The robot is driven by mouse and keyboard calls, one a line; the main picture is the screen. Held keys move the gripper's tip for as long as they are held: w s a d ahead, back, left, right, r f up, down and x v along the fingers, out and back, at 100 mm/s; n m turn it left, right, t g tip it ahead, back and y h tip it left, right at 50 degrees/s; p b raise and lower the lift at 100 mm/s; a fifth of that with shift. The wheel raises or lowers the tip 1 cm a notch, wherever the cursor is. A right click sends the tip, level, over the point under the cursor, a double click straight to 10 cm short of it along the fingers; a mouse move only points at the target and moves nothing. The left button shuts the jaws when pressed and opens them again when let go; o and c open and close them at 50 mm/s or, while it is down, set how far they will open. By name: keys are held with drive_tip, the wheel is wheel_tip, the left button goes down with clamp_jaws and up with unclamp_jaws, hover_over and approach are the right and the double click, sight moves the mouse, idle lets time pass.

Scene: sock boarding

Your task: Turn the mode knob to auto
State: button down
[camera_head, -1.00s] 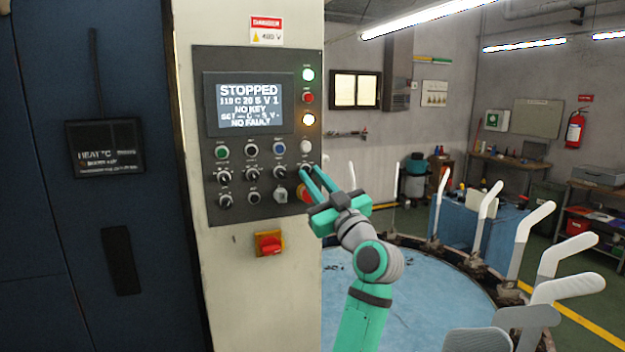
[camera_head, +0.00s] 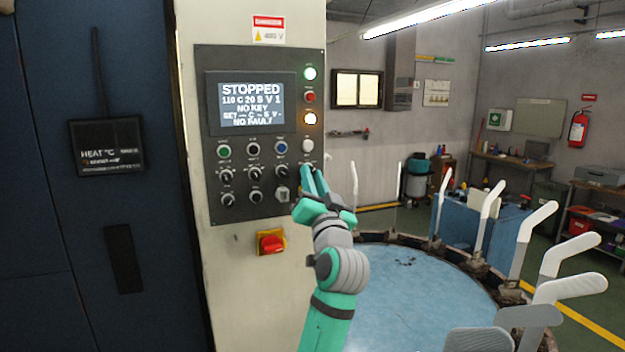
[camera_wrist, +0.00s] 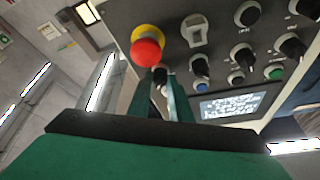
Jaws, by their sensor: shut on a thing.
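My gripper (camera_head: 313,170) is at the right edge of the grey control panel (camera_head: 200,110). Its two green fingers are shut on a small dark knob (camera_wrist: 160,75), at the right end of the panel's upper knob row. In the wrist view the knob shows between the fingertips (camera_wrist: 161,79), just beside the red emergency button (camera_wrist: 147,52). In the head view the fingers hide the knob. Its label and pointer cannot be read. The screen (camera_head: 252,104) reads STOPPED, NO KEY and NO FAULT.
Other dark knobs (camera_head: 227,175) and a key switch (camera_head: 282,195) sit close on the left. A white button (camera_head: 307,146) is just above the fingers. A red switch (camera_head: 271,243) is below the panel. The round blue table (camera_head: 410,290) with upright white forms is at right.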

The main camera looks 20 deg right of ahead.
drive_tip(key=shift+m+h, duration=0.3)
drive_tip(key=shift+m, duration=0.4)
drive_tip(key=c, duration=1.6)
unclamp_jaws()
drive_tip(key=shift+w, duration=0.15)
drive_tip(key=v, duration=1)
drive_tip(key=shift+s+a, duration=0.25)
drive_tip(key=shift+s, duration=0.15)
drive_tip(key=shift+w+f, duration=0.1)
